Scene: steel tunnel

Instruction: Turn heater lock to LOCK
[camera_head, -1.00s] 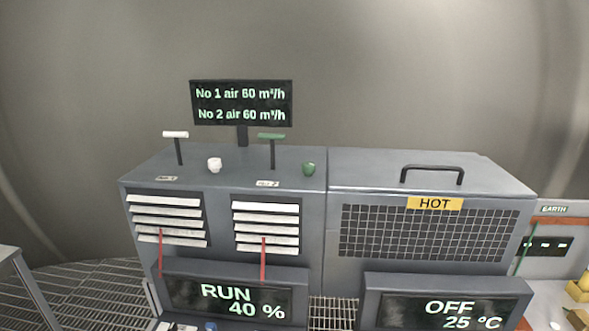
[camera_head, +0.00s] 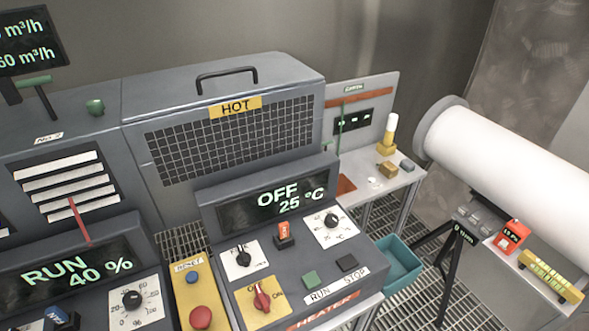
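The heater's control panel (camera_head: 372,284) stands in the lower middle, its display (camera_head: 280,200) reading OFF 25 °C. A black selector knob on a white plate (camera_head: 243,258) sits at its upper left; its small label is too small to read surely. A red rotary switch on a yellow plate (camera_head: 262,298) sits below it. I cannot tell surely which of these is the heater lock, nor read their positions. An orange rocker switch (camera_head: 284,232) and a black dial on a white plate (camera_head: 332,219) are to the right. Neither of my grippers is in view.
Green RUN (camera_head: 310,281) and black STOP (camera_head: 347,263) buttons sit low on the panel. A yellow box with a red button (camera_head: 201,316) stands left of it, beside the fan panel (camera_head: 80,262). A teal bin (camera_head: 400,262) and a large white cylinder (camera_head: 510,170) are right.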

